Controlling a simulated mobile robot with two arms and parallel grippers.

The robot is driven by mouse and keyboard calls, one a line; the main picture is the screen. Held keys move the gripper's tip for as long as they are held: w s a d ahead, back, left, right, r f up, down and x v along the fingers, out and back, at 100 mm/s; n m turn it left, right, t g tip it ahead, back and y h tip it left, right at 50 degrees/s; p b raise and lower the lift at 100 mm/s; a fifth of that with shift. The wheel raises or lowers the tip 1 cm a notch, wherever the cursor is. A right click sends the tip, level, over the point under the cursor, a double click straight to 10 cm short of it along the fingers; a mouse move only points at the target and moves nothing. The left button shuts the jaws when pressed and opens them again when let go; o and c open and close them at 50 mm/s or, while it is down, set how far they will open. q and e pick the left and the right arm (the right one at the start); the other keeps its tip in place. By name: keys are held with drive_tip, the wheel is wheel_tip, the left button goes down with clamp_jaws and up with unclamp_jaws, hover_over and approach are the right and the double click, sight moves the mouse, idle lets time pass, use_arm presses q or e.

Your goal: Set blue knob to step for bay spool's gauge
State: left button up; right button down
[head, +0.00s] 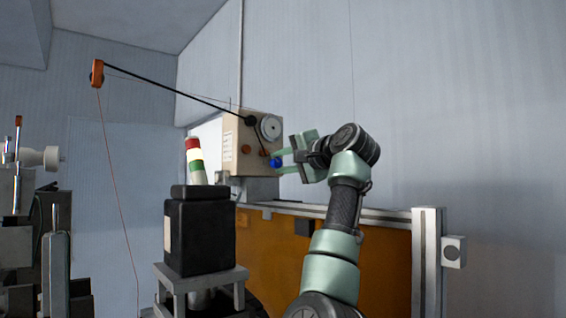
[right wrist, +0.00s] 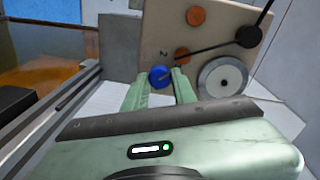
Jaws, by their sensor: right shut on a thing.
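The blue knob (head: 276,162) is on the front of the beige control box (head: 237,145); it also shows in the right wrist view (right wrist: 159,76). My right gripper (head: 281,162) reaches it from the right, and its two pale green fingers are shut on the knob, one on each side. The knob's pointer and step marks are too small to read. Orange knobs (right wrist: 196,16) and a grey disc (right wrist: 223,80) are on the same panel. The bay spool and its gauge cannot be made out. My left gripper is not in view.
A black arm runs from the box up to an orange guide (head: 97,73) with a thin wire hanging down. A red, white and green signal light (head: 195,160) stands behind a black unit (head: 199,235). A metal rail (head: 390,216) tops the orange panel below.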

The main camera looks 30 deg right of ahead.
drive_tip(key=shift+r+m, duration=0.15)
drive_tip(key=shift+m, duration=1.05)
drive_tip(key=shift+s, duration=0.1)
drive_tip(key=c, duration=1.4)
unclamp_jaws()
drive_tip(key=shift+o, duration=1.3)
drive_tip(key=shift+w, duration=0.3)
